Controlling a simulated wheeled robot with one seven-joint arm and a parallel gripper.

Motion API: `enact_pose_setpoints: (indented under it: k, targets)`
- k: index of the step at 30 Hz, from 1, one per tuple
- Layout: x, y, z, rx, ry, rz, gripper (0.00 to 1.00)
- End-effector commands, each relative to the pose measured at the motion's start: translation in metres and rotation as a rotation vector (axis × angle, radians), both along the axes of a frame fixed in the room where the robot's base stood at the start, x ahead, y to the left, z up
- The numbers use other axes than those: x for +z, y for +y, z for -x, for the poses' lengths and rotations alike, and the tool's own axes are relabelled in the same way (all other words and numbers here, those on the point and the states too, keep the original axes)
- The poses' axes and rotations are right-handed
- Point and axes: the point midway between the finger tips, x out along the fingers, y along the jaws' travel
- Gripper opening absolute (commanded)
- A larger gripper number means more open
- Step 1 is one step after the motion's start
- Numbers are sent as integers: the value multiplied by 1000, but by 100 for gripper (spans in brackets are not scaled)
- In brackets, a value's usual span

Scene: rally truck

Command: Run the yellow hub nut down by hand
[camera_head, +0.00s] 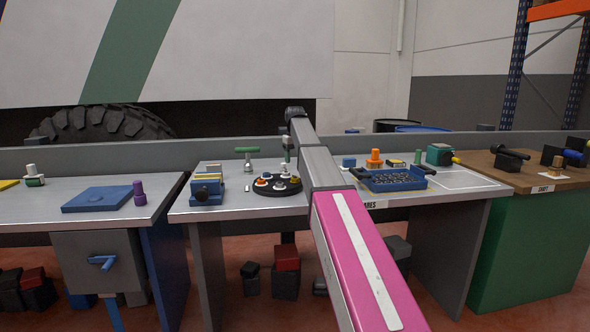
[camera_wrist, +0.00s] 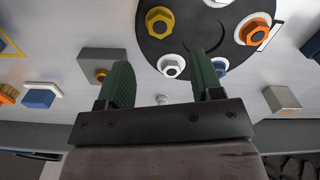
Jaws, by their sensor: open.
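The black round hub plate (camera_head: 277,192) lies on the middle metal bench and carries several coloured nuts. In the wrist view the hub (camera_wrist: 205,22) fills the top middle. The yellow hub nut (camera_wrist: 159,20) sits on its left part, with a ring-like collar around a darker centre. A white nut (camera_wrist: 171,66), an orange nut (camera_wrist: 253,32) and a blue nut (camera_wrist: 220,67) sit around it. My gripper (camera_wrist: 160,62) is open and empty, with green fingers. The yellow nut lies beyond the fingertips in the picture, not between them. The right finger overlaps the hub's edge.
A grey block with a brass nut (camera_wrist: 101,66) is left of the fingers.

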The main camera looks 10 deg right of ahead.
Motion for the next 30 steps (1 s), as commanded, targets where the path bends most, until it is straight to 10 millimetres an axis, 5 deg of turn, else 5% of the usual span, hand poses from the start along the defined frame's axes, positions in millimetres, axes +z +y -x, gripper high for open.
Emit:
enact_pose_setpoints:
  k: [9, 30]
  targets:
    - [21, 0, 0, 0, 1, 0, 60]
    - [9, 1, -7, -118, 1, 0, 60]
